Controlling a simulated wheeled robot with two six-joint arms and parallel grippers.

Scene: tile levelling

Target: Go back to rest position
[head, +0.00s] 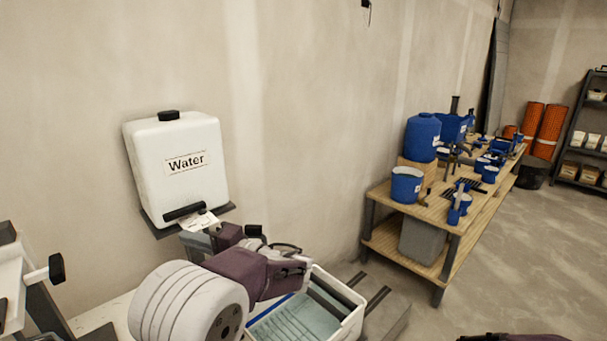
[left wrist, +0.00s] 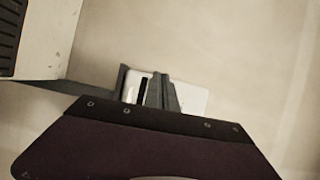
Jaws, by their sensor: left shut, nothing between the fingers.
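The white water tank (head: 178,165) with a black cap and a "Water" label stands on a dark wall bracket (head: 225,210). Its pale tap (head: 200,222) sticks out at the lower front, and a white plate-like part (left wrist: 190,96) shows behind the fingers in the left wrist view. My left gripper (head: 192,240) is just below and in front of the tap, its grey fingers closed with nothing between them. The fingers (left wrist: 160,90) also show together in the left wrist view. Whether they touch the tap I cannot tell. My right gripper is not in view.
A white tub (head: 345,325) with bluish contents stands below my left arm. A wooden workbench (head: 455,235) with blue buckets (head: 407,185) and tools is along the wall at right. A dark shelf (head: 585,125) and orange rolls (head: 550,130) are at the back. Open floor lies at right.

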